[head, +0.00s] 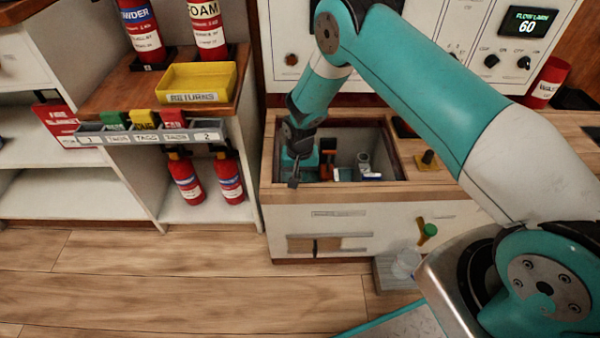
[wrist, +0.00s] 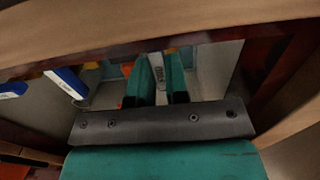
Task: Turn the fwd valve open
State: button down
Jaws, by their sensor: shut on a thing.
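My gripper (head: 299,178) reaches down into the open well in the counter, at the well's left side. In the wrist view its two teal fingers (wrist: 161,80) are closed around a narrow grey part (wrist: 158,72) with dark lettering that I cannot read. Whether this part belongs to the fwd valve I cannot tell. An orange-red part (head: 328,160) stands in the well just right of the gripper. No fwd label is readable. A green handle (head: 428,230) on a yellow stem sits low on the cabinet front.
The well's wooden rim (head: 270,150) surrounds my wrist closely. A grey cylinder (head: 363,160) and white-and-blue pieces (head: 371,176) are in the well at right. A yellow returns tray (head: 197,97) and extinguishers (head: 230,178) are at left.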

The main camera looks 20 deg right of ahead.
aim_at(300, 176)
dwell(0.5)
jog(key=c, duration=1.1)
grip_release()
notch_tip(300, 176, up, 18)
jog(key=p, duration=0.4)
jog(key=shift+f, duration=0.25)
